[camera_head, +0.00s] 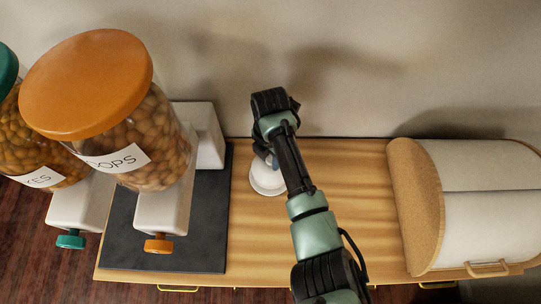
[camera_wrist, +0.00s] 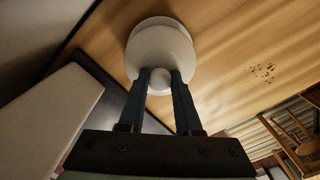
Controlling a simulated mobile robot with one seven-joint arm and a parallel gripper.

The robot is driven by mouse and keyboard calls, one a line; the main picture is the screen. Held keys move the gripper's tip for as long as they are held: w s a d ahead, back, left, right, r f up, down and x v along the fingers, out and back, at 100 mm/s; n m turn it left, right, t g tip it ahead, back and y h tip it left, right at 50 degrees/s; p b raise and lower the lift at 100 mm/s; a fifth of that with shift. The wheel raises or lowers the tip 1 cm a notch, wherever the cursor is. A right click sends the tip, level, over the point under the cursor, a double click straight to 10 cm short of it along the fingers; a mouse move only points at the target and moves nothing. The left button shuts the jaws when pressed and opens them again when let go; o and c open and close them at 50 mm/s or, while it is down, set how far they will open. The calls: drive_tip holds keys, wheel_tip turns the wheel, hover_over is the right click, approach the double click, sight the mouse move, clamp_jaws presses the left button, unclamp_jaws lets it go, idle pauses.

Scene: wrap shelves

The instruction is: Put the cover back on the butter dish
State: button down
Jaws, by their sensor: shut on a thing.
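My gripper (camera_wrist: 160,78) is shut on the round knob of the white butter dish cover (camera_wrist: 160,52), with one dark finger on each side of the knob. A white round edge shows beyond the cover in the wrist view; it looks like the butter dish (camera_wrist: 153,22). In the head view the white dish and cover (camera_head: 267,182) show as one round shape on the wooden top, partly hidden by my arm. I cannot tell whether the cover touches the dish or is a little above it.
A wooden counter (camera_head: 345,225) carries everything. A bread box (camera_head: 470,200) stands right. Dark crumbs (camera_wrist: 262,72) lie on the wood. A wall is behind.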

drive_tip(key=shift+f+b, duration=0.75)
drive_tip(key=shift+f, duration=0.6)
idle(2.0)
drive_tip(key=shift+c, duration=0.2)
unclamp_jaws()
idle(0.4)
drive_tip(key=shift+r+p, duration=3.4)
drive_tip(key=shift+r, duration=0.15)
drive_tip(key=shift+c, duration=0.3)
clamp_jaws()
